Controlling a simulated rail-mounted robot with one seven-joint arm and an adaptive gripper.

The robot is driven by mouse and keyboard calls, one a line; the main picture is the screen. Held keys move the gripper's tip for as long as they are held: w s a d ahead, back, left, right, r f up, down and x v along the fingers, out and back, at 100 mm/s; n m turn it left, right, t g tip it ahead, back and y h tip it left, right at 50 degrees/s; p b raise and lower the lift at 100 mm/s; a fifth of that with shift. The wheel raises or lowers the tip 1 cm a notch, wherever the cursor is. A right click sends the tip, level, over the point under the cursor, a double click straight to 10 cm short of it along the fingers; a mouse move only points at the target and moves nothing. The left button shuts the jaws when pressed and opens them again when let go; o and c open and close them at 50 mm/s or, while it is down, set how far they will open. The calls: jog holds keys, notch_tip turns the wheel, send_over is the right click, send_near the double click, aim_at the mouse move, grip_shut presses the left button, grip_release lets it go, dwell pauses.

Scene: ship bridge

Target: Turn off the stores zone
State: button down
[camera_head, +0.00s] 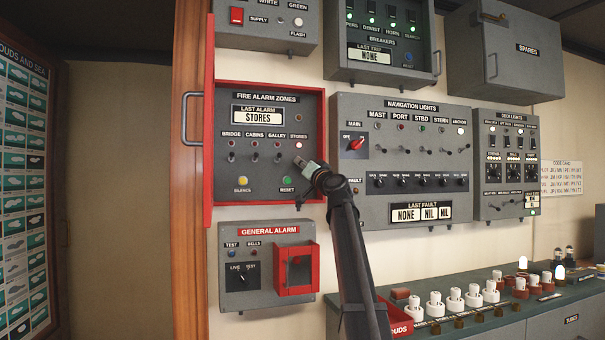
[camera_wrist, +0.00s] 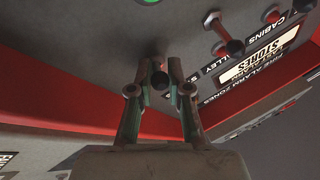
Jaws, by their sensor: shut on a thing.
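The red-framed fire alarm zones panel (camera_head: 262,180) is on the wall, its last-alarm window (camera_head: 265,116) reading STORES. Below it is a row of lamps and toggles labelled bridge, cabins, galley and stores. The stores lamp (camera_head: 298,145) looks bright; the others look dim. My gripper (camera_head: 300,163) is at the stores switch, just under that lamp. In the wrist view, the fingers of my gripper (camera_wrist: 159,88) are closed around the dark end of the stores switch (camera_wrist: 159,78). My gripper hides most of this switch in the head view, so its position is unclear.
A yellow silence button (camera_head: 242,182) and a green reset button (camera_head: 287,182) sit low on the panel. The galley toggle (camera_head: 277,157) is close at left. The navigation lights panel (camera_head: 405,160) is at right; the general alarm box (camera_head: 267,264) is below.

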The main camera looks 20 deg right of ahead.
jog(key=shift+r, duration=0.15)
jog(key=c, duration=1.1)
grip_release()
jog(key=v, duration=1.2)
